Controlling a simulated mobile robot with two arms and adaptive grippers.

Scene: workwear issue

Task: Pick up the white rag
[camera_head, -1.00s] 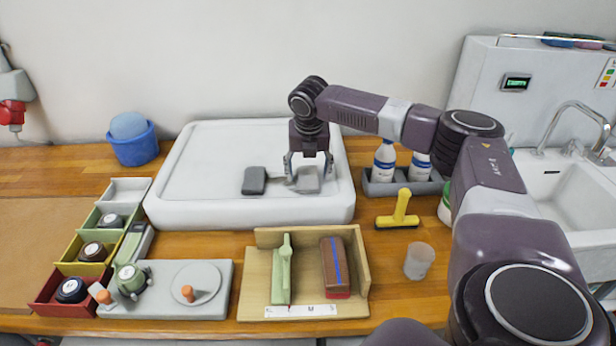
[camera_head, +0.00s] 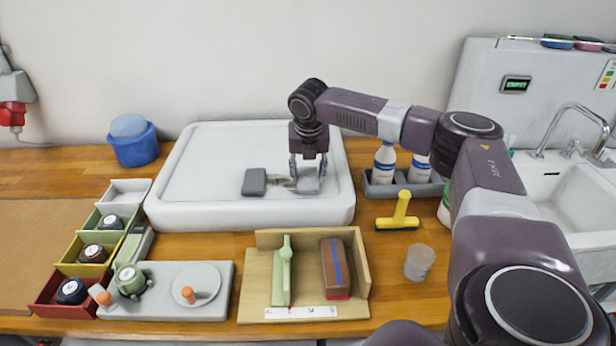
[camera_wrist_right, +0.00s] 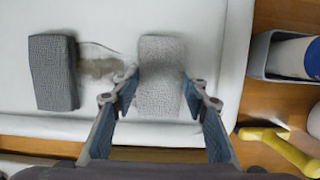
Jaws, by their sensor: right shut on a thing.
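The white rag, a pale grey-white folded textured cloth (camera_wrist_right: 161,72), lies on the white tray (camera_head: 215,212) near its right side. It also shows below my right gripper in the head view (camera_head: 309,187). My right gripper (camera_head: 308,176) points down over it, with one finger on each side, shut on the rag. The rag appears to rest on the tray floor. A dark grey folded cloth (camera_head: 255,182) lies to its left, apart from it. My left gripper is not in view.
A small brownish clear item (camera_wrist_right: 98,67) lies between the two cloths. Bottles in a grey caddy (camera_head: 378,188) and a yellow tool (camera_head: 400,212) stand right of the tray. A wooden holder (camera_head: 258,290) is in front. The tray's left part is clear.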

